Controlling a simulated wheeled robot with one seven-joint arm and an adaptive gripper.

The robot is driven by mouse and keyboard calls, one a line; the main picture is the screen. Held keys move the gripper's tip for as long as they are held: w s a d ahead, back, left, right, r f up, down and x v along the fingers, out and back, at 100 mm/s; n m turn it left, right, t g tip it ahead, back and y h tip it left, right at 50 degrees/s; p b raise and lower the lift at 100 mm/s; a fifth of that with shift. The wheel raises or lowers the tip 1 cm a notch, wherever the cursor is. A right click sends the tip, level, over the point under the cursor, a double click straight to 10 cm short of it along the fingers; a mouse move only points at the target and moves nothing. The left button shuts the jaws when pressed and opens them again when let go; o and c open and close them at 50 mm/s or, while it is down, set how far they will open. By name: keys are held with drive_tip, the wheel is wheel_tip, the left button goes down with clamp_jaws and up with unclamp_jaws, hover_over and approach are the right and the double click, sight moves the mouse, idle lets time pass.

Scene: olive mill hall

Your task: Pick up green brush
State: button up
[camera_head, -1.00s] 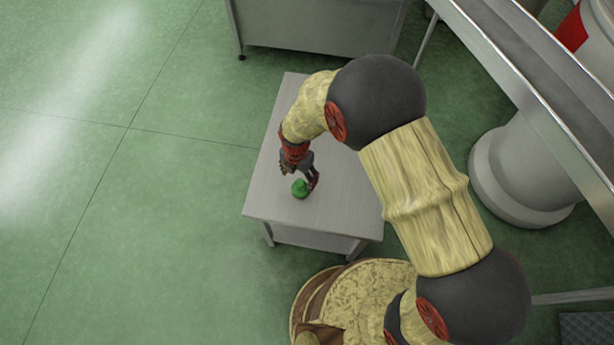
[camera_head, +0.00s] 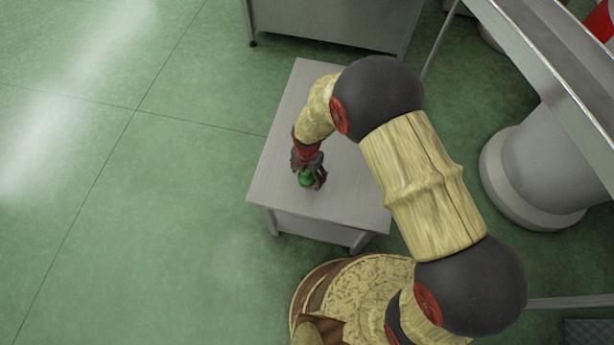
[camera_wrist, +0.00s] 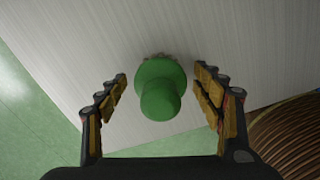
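The green brush (camera_wrist: 160,88) stands on the small grey table (camera_head: 350,185) and is seen from above in the wrist view, with a round handle and a wider round base. A bit of its bristles shows at the far edge of the base. In the head view the brush (camera_head: 306,178) is partly hidden by my gripper (camera_head: 310,181). In the wrist view my gripper (camera_wrist: 162,88) is open, with one finger on each side of the brush. Gaps show between both fingers and the brush.
The table's front edge lies close to the brush, with green floor (camera_head: 130,220) beyond it. A metal cabinet (camera_head: 330,22) stands behind the table. A grey cylindrical pedestal (camera_head: 540,170) and a metal frame (camera_head: 550,75) are at the right. The rest of the tabletop looks bare.

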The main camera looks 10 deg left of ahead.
sight(307, 171)
drive_tip(key=c, duration=1.2)
drive_tip(key=shift+r, duration=0.1)
drive_tip(key=shift+r, duration=0.2)
wheel_tip(307, 171, up, 3)
drive_tip(key=shift+s+r+p, duration=0.15)
drive_tip(key=shift+r+p, duration=0.05)
drive_tip(key=shift+p, duration=0.55)
drive_tip(key=shift+s+d+r+p, duration=0.75)
drive_tip(key=shift+s+r, duration=0.75)
drive_tip(key=shift+s, duration=0.7)
drive_tip(key=shift+s+d+r+p, duration=0.4)
drive_tip(key=shift+s+r+p, duration=0.5)
drive_tip(key=shift+s+r, duration=1)
drive_tip(key=shift+s+d+r+p, duration=0.6)
drive_tip(key=shift+s+r+p, duration=0.4)
drive_tip(key=shift+s, duration=1.55)
drive_tip(key=shift+r, duration=0.1)
